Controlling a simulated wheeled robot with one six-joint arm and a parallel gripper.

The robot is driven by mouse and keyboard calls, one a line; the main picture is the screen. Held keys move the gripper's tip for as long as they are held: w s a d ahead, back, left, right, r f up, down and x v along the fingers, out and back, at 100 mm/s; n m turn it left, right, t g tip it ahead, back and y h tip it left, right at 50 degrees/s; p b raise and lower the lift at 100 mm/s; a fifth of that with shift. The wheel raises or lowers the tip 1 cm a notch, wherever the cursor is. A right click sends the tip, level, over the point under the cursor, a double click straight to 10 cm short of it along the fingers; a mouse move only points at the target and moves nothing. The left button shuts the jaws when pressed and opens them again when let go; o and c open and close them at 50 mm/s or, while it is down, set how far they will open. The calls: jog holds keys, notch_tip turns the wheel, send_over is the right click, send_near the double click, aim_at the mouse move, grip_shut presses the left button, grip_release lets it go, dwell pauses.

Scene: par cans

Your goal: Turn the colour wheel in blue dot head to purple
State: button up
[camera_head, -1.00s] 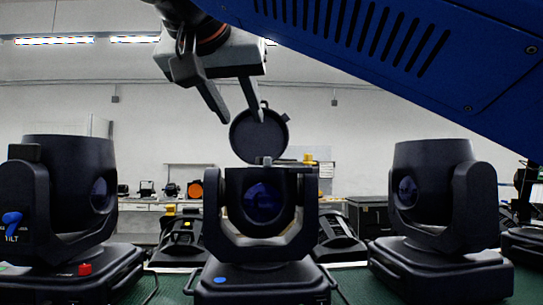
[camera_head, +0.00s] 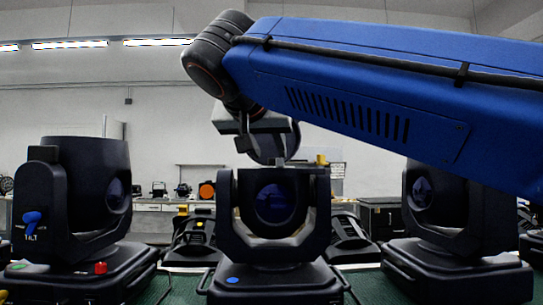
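The blue dot head (camera_head: 235,215) is the black moving head in the middle, with a blue dot (camera_head: 232,280) on its base and a dark bluish lens (camera_head: 275,203) facing me. Its round black lid (camera_head: 268,153) stands raised above the head, its upper part hidden by my gripper. My gripper (camera_head: 268,148) points down above the head, close to the lid; its fingers look spread apart. I cannot tell whether it touches the lid. The colour wheel is not visible from here.
Another head (camera_head: 455,225) stands at right, partly behind my blue arm. Benches with lamps (camera_head: 160,189) line the back wall.

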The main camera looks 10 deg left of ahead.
aim_at(273, 163)
jog(key=shift+x, duration=1.75)
grip_shut()
jog(key=shift+d, duration=0.1)
